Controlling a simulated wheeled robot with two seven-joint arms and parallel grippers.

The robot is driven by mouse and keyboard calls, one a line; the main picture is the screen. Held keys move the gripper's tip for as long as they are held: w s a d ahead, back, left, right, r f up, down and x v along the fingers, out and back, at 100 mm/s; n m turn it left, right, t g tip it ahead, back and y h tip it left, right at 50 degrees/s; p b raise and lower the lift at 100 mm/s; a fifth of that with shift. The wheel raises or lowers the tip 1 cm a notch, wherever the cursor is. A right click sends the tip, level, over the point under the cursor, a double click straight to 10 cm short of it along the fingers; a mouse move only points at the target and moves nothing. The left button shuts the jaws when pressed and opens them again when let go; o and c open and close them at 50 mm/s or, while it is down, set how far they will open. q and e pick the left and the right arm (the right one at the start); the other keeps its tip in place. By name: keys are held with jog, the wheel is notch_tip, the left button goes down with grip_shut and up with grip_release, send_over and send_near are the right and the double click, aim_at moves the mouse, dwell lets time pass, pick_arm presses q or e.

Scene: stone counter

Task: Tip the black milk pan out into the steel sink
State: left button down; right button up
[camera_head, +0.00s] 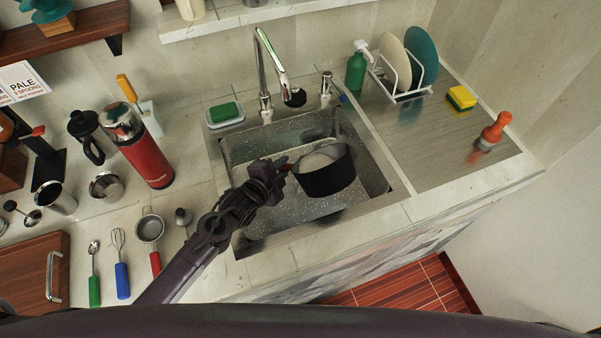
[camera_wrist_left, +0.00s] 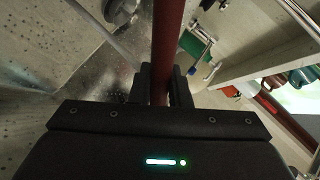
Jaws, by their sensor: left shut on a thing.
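The black milk pan (camera_head: 327,178) is held over the steel sink (camera_head: 258,220). Its opening faces up toward the head camera and shows a pale patch inside; I cannot tell whether that is liquid or the bare inside. My left gripper (camera_head: 279,175) comes from the left and is shut on the pan's handle. In the left wrist view the red handle (camera_wrist_left: 167,40) runs between the fingers of the left gripper (camera_wrist_left: 163,84). The pan's bowl is not clear there. The sink floor below looks speckled. My right gripper is not in view.
The faucet (camera_head: 275,65) stands behind the sink, its spout reaching over the basin. A green sponge in a dish (camera_head: 225,114) is at the back left. A dish rack (camera_head: 402,85) stands on the right drainboard.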

pick_arm(q)
jog(key=shift+w+r+p, duration=0.1)
jog(key=shift+r+p, duration=0.2)
jog(key=shift+p, duration=0.05)
jog(key=shift+s+d+f+n+g+h+p, duration=0.1)
jog(key=shift+s+d+n+g+h+p, duration=0.15)
jog(key=shift+n+g+p, duration=0.3)
jog(key=shift+s+f+n+g+h+p, duration=0.1)
jog(key=shift+n+g+h+p, duration=0.25)
jog(key=shift+n+g+p, duration=0.15)
jog(key=shift+s+d+f+n+g+h+p, duration=0.1)
jog(key=shift+s+d+n+g+h+p, duration=0.15)
jog(key=shift+n+g+p, duration=0.25)
dwell(3.7)
jog(key=shift+w+a+n+g, duration=0.3)
jog(key=shift+n+g, duration=0.15)
jog(key=shift+n, duration=0.1)
dwell(0.8)
jog(key=shift+s+f+h+p, duration=0.1)
jog(key=shift+h+p, duration=0.2)
jog(key=shift+h, duration=0.15)
